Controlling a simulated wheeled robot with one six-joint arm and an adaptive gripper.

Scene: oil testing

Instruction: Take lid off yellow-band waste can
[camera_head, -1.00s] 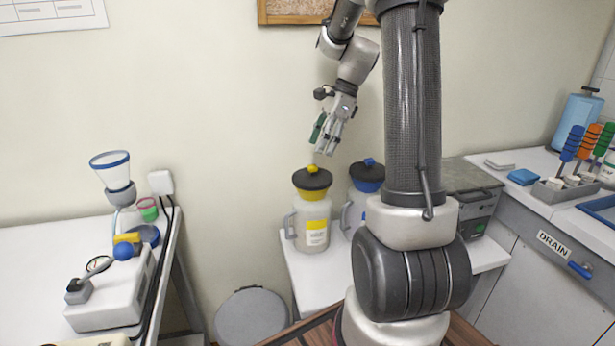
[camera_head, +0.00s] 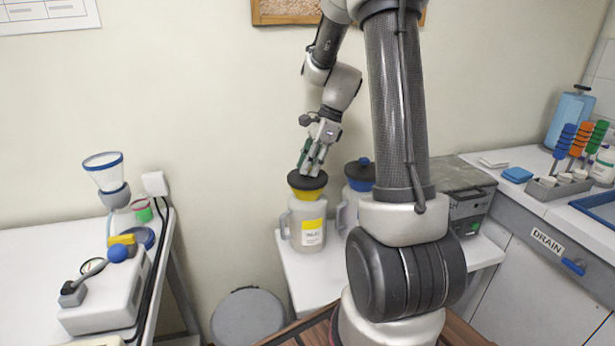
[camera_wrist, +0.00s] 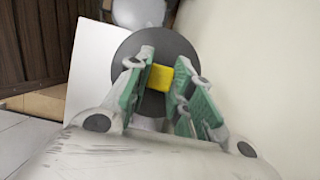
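The yellow-band waste can (camera_head: 304,212) is a pale jug with a side handle, a yellow neck band and a yellow label. It stands upright on the small white table. Its dark round lid (camera_head: 308,184) sits on top; the lid (camera_wrist: 160,40) fills the middle of the wrist view. My gripper (camera_head: 312,168) points down just above the lid. In the wrist view its green-padded fingers (camera_wrist: 162,74) stand apart on either side of the yellow knob (camera_wrist: 161,78). I cannot tell whether either finger touches the knob.
A similar can with a blue band and dark lid (camera_head: 361,172) stands close on the right, partly behind my arm. A grey box-shaped device (camera_head: 468,205) is further right. A grey round bin (camera_head: 247,315) is on the floor at left.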

